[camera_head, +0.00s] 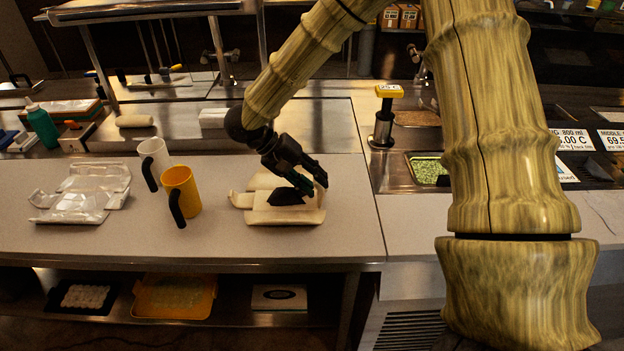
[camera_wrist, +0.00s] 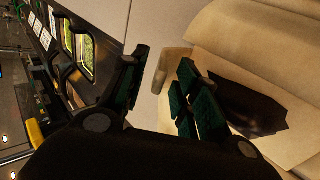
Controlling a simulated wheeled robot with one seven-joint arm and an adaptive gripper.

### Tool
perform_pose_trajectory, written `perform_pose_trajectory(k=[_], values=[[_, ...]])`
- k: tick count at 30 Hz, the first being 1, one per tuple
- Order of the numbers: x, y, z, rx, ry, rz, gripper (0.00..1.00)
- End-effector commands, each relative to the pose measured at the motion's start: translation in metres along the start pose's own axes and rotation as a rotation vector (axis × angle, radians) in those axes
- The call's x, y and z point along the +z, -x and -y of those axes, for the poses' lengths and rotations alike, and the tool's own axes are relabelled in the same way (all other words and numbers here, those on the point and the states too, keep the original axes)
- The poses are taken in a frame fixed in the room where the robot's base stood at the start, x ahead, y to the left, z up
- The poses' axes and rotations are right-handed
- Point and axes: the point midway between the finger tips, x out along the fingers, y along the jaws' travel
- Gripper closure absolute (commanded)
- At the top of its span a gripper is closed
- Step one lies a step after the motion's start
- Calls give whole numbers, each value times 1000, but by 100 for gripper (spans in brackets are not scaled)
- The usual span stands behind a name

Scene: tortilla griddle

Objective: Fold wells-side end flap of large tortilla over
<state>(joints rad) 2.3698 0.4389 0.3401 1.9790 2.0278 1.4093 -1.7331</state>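The large tortilla (camera_head: 257,215) lies on the pale counter in the head view, partly folded, with a dark filling (camera_head: 287,197) showing in its middle. In the wrist view the tan tortilla (camera_wrist: 225,40) fills the right side, and the dark filling (camera_wrist: 243,105) lies in its hollow. My gripper (camera_head: 308,182) is low over the tortilla's right, wells-side end. In the wrist view my gripper (camera_wrist: 163,80) has its two fingers apart. A small tan edge (camera_wrist: 174,68) of the tortilla shows between them. Whether the fingers touch it cannot be told, and my gripper hides part of the tortilla.
A yellow mug (camera_head: 182,190) and a white mug (camera_head: 154,158) stand left of the tortilla. A crumpled clear wrapper (camera_head: 80,195) lies farther left. A well of green food (camera_head: 428,168) and a yellow-topped dispenser (camera_head: 384,125) are at right. The counter front is clear.

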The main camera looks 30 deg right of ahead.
Motion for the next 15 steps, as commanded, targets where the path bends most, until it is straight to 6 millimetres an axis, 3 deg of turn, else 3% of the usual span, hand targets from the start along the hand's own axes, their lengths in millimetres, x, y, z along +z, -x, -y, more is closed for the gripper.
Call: perform_pose_trajectory(k=[8,12,15], values=[[0,-1,0,1,0,0,71],[0,-1,0,1,0,-1,96],[0,-1,0,1,0,-1,100]])
